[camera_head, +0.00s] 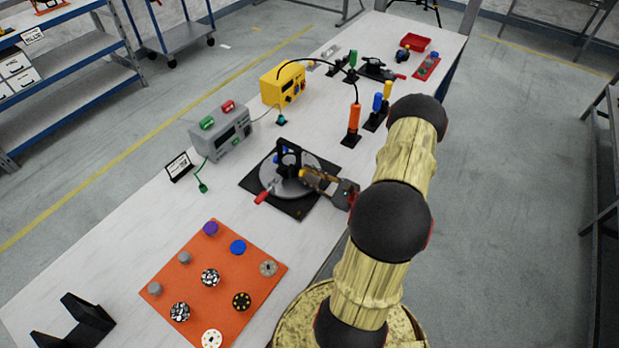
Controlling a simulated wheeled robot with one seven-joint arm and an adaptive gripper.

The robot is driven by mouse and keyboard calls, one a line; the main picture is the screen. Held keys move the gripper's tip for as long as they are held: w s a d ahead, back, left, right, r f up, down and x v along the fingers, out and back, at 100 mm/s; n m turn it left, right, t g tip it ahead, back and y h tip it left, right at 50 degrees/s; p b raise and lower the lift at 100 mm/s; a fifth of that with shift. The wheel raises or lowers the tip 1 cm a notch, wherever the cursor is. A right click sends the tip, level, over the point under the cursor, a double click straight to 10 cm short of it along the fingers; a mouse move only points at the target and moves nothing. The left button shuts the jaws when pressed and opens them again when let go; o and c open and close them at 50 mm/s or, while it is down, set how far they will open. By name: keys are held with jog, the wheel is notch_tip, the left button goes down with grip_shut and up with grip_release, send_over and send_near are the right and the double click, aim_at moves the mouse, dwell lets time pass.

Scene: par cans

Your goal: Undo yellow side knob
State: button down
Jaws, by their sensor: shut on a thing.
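A black yoke-like fixture (287,159) stands on a round grey turntable (290,190), which rests on a black base plate (252,183). A red handle (262,197) sticks out at its lower left, and a small blue part (279,158) shows on its left. The yellow side knob (309,175) is on the fixture's right side. My gripper (316,179) reaches in from the right and is shut on the knob. The fingers partly hide the knob, and its exact seating cannot be told.
An orange board (190,262) with several round pieces lies at the front. A grey power unit (221,134) and a yellow unit (283,85) stand behind to the left. An orange cylinder (353,118) on a black stand is close behind my arm.

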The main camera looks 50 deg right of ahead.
jog(key=shift+n+b, duration=0.35)
jog(key=shift+n, duration=0.65)
jog(key=c, duration=1.6)
grip_release()
jog(key=shift+c, duration=0.2)
jog(key=shift+o, duration=0.5)
